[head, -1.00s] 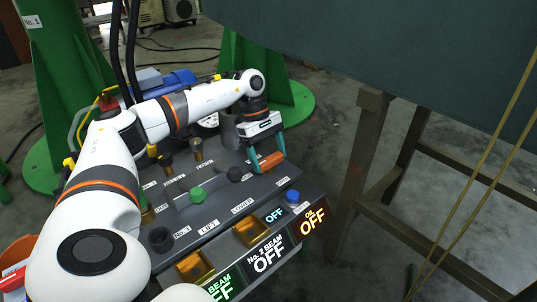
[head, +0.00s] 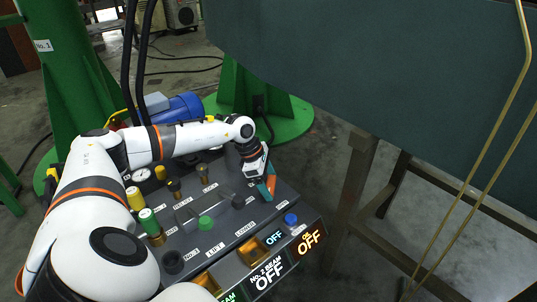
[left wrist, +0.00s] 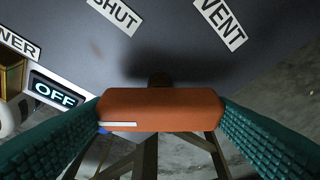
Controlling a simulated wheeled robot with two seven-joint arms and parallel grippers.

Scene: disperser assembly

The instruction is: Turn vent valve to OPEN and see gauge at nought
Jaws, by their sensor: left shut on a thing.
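The vent valve's orange handle (left wrist: 160,105) lies crosswise between the teal fingers of my left gripper (left wrist: 160,122) in the left wrist view. The fingers are shut on its two ends. A short white mark shows on the handle's left end. VENT (left wrist: 220,24) and SHUT (left wrist: 116,14) labels are on the panel beyond it; no OPEN label shows in that view. In the head view my left gripper (head: 267,186) is at the console's far right corner. A round white-faced gauge (head: 141,175) is partly hidden by my arm, its reading too small to tell. My right gripper is not in view.
The grey console (head: 225,228) carries a green knob (head: 206,223), a black knob (head: 238,202), a blue button (head: 291,219) and lit OFF displays (head: 267,278). A brown frame (head: 349,200) stands to the right, below a large dark green panel (head: 380,80).

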